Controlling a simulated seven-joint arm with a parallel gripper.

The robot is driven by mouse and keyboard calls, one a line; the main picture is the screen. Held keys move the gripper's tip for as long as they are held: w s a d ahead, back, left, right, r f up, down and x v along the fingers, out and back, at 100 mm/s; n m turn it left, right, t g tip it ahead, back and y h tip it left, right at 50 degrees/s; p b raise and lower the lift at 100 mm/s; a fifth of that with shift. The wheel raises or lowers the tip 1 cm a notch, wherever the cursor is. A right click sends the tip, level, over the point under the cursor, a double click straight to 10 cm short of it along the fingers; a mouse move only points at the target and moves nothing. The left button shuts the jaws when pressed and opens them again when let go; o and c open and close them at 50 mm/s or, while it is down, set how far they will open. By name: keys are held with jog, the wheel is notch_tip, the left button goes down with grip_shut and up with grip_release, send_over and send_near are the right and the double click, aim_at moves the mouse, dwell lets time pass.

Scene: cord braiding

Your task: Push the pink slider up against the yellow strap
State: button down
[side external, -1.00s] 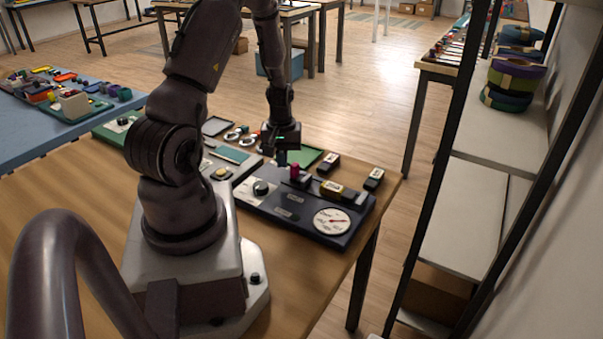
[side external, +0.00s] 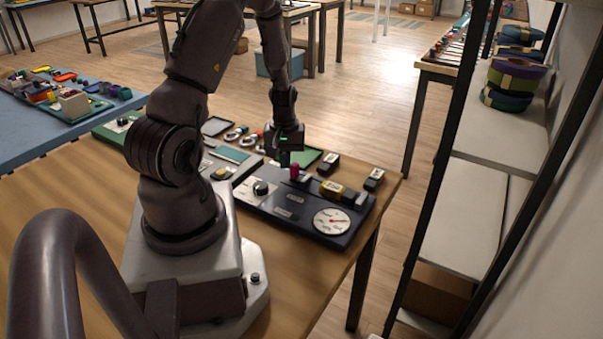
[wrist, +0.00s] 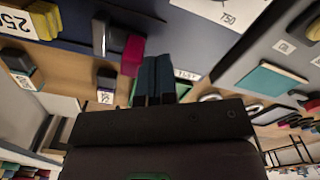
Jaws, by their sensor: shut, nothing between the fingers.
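The pink slider (side external: 294,171) stands upright on the dark panel (side external: 262,207). It shows in the wrist view as a pink block (wrist: 132,55), with a dark block beside it. The yellow strap (side external: 331,189) is around a dark block further right on the panel, with a gap between it and the slider. In the wrist view, yellow (wrist: 44,20) shows at the upper left. My gripper (side external: 285,162) is shut and empty, its fingertips (wrist: 157,78) close beside the slider on the side away from the strap. I cannot tell whether they touch it.
The panel also carries a black knob (side external: 261,188) and a round dial (side external: 331,221). Small dark blocks (side external: 374,178) stand on the table behind it. A green tray (side external: 306,157) lies behind my gripper. Shelving (side external: 480,195) stands right of the table.

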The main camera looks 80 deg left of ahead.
jog(key=shift+w+d, duration=1.7)
jog(key=shift+d, duration=0.1)
jog(key=shift+s+a, duration=0.45)
notch_tip(320, 180, up, 11)
dwell(0.6)
dwell(0.3)
